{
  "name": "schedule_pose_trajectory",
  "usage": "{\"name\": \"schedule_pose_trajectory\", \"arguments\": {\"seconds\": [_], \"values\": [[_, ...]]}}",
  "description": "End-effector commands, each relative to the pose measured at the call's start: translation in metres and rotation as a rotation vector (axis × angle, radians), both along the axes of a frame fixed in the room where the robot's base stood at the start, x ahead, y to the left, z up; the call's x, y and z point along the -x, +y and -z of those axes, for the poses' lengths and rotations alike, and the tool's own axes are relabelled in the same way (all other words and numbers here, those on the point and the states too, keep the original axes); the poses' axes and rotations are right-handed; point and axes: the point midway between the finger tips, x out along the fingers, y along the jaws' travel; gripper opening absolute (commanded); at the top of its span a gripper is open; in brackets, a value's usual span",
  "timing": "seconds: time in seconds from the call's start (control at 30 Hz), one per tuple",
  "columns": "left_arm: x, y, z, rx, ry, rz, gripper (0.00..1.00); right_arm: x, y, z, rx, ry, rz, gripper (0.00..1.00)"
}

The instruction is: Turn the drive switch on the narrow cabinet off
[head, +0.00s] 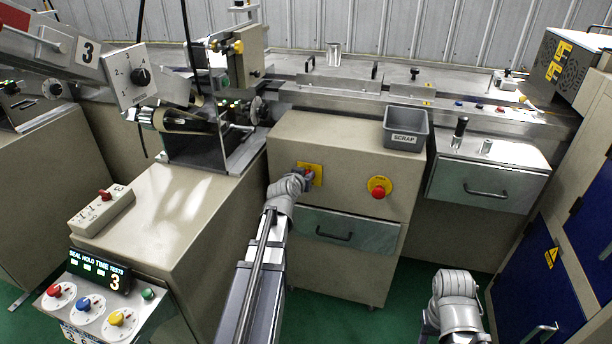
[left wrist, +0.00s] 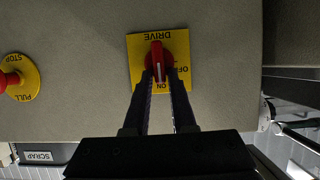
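The drive switch is a red knob (left wrist: 156,56) on a yellow plate (left wrist: 183,45) marked DRIVE, OFF and ON, upside down in the left wrist view. Its white pointer faces the ON mark. In the head view the yellow plate (head: 316,172) is on the front of the beige narrow cabinet (head: 345,150). My left gripper (left wrist: 160,76) is at the knob, with one dark fingertip on each side of its handle. I cannot tell whether the fingers press on it. My right arm's end (head: 455,300) is low at the right, away from the cabinet; its fingers do not show clearly.
A red stop button (head: 379,192) on a yellow disc is right of the switch. A grey SCRAP bin (head: 406,130) sits on the cabinet top. A drawer with a handle (head: 335,236) is below. A control box with coloured knobs (head: 95,300) stands at front left.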

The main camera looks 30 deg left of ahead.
Motion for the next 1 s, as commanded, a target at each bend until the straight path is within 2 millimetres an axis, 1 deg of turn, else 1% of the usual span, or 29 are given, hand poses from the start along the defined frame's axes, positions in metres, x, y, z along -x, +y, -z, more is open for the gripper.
{"name": "schedule_pose_trajectory", "arguments": {"seconds": [0.03,0.17,1.0], "values": [[0.0000,0.0004,0.0000,0.000,0.000,-0.001,0.14,0.0000,0.0000,0.0000,0.000,0.000,0.000,0.50],[-0.0001,0.0005,0.0000,0.000,0.000,-0.001,0.00,0.0000,0.0000,0.0000,0.000,0.000,0.000,0.50],[-0.0005,0.0017,0.0002,0.011,-0.004,-0.001,0.00,0.0000,0.0000,0.0004,0.000,0.000,0.000,0.50]]}}
